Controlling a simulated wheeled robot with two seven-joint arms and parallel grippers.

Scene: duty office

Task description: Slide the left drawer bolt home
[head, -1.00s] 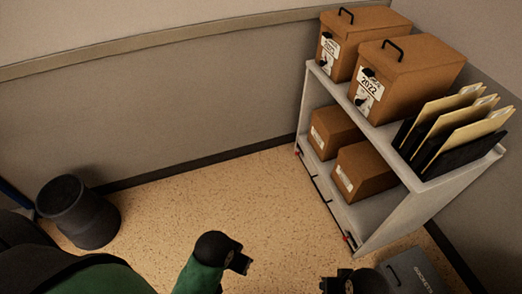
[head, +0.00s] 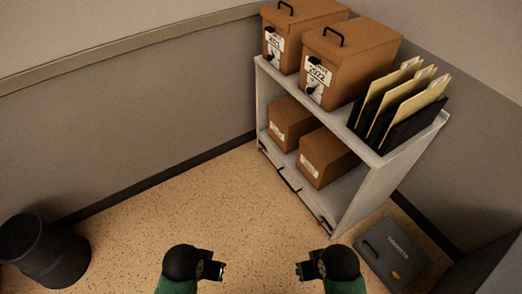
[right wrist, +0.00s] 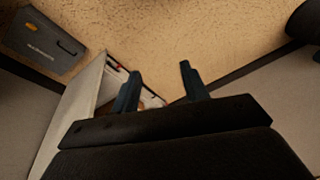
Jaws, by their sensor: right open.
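A low drawer (head: 279,177) with a black bar handle (head: 289,180) runs along the bottom front of the grey shelf unit. The left drawer bolt (head: 262,147) is a small red-tipped piece at the drawer's far left end; its exact position is too small to tell. A similar red bolt (head: 321,222) is at the right end. My left gripper (head: 214,263) looks open and empty, in front of the shelf over the floor. My right gripper (head: 311,263) is open and empty, near the unit's right end in the picture. Its spread fingers show in the right wrist view (right wrist: 160,82).
The shelf unit (head: 368,187) holds brown boxes (head: 346,67) on two levels and upright folders (head: 402,103) on top. A grey case (head: 392,251) lies on the floor at its right. A black bin (head: 43,250) stands at left. The floor between is clear.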

